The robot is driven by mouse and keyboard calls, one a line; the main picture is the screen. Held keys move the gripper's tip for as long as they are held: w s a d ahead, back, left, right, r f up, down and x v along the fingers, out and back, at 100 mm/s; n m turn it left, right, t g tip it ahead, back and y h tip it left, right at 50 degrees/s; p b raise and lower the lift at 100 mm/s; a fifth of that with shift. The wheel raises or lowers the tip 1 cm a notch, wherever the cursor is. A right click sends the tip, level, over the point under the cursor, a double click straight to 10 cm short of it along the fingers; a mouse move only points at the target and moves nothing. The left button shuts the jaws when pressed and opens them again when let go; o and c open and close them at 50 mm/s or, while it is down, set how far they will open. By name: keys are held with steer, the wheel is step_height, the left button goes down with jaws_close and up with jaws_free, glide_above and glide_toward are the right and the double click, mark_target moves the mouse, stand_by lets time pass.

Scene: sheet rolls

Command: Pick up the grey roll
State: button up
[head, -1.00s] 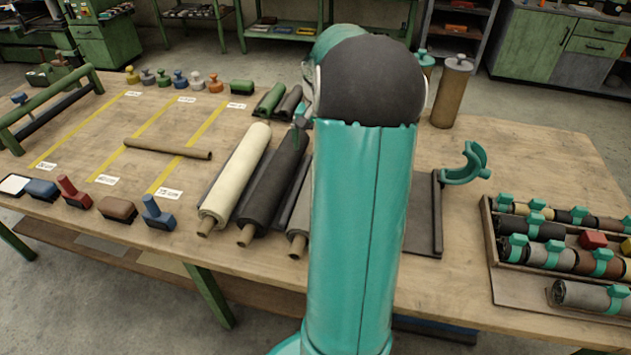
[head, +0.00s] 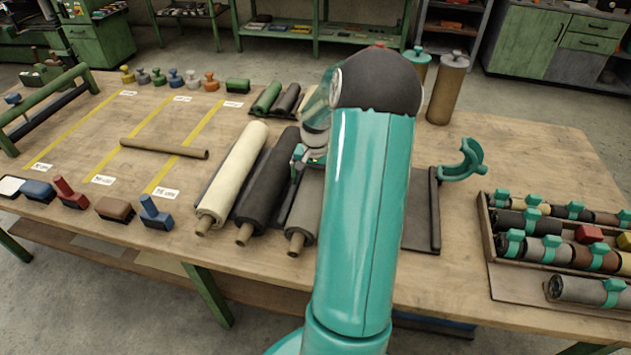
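The grey roll (head: 304,212) lies on the workbench to the right of the black roll (head: 268,180), with its brown core end toward the front edge. My arm covers much of its right side and far end. A cream roll (head: 232,175) lies left of the black one. My gripper (head: 308,158) is over the far part of the grey roll, close beside the black roll. It is small and partly hidden by my arm, so I cannot tell its finger gap or whether it touches the roll.
A thin brown tube (head: 165,149) lies on the measuring lines at left. A teal hook-shaped holder (head: 462,163) stands right of my arm. A wooden tray (head: 490,240) of clipped rolls is at far right, with another grey roll (head: 590,291) in front. A tall brown cylinder (head: 447,90) stands behind.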

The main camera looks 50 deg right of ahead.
steer(key=shift+f, duration=0.15)
steer(key=shift+c, duration=0.4)
steer(key=c, duration=1.8)
steer(key=shift+w+d, duration=0.1)
steer(key=shift+c, duration=0.5)
steer(key=shift+r, duration=0.25)
